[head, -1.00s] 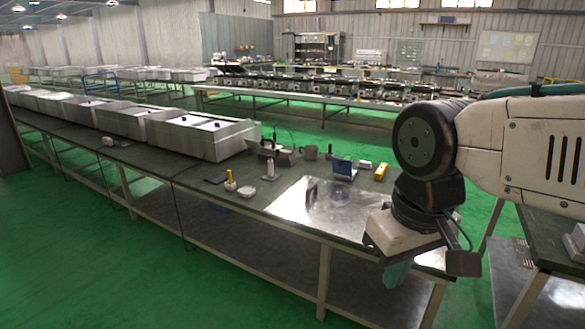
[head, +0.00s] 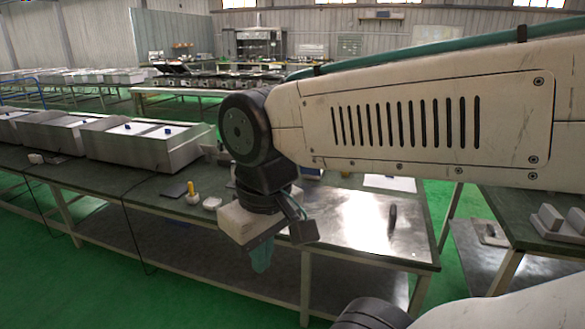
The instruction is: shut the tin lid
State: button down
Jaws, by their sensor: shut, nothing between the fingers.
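My gripper (head: 262,256) hangs from my wrist in front of the near edge of the workbench (head: 330,222). Its teal fingertips point down, close together with nothing between them. It is apart from everything on the bench. I cannot make out the tin or its lid clearly. A small blue open-looking item, possibly the tin, stood on the bench in the earlier view; now it is mostly hidden behind my arm.
A shiny metal sheet covers the bench's right end, with a dark upright piece (head: 392,219) on it. A yellow-topped item (head: 193,191) and a dark flat pad (head: 174,189) lie left. Steel troughs (head: 150,139) line the left. Grey blocks (head: 563,221) sit on another bench at right.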

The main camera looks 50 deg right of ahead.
aim_at(306, 171)
jog(key=z, duration=0.2)
jog(key=i, duration=0.65)
jog(key=z, duration=0.9)
jog(key=i, duration=0.55)
jog(key=z, duration=0.55)
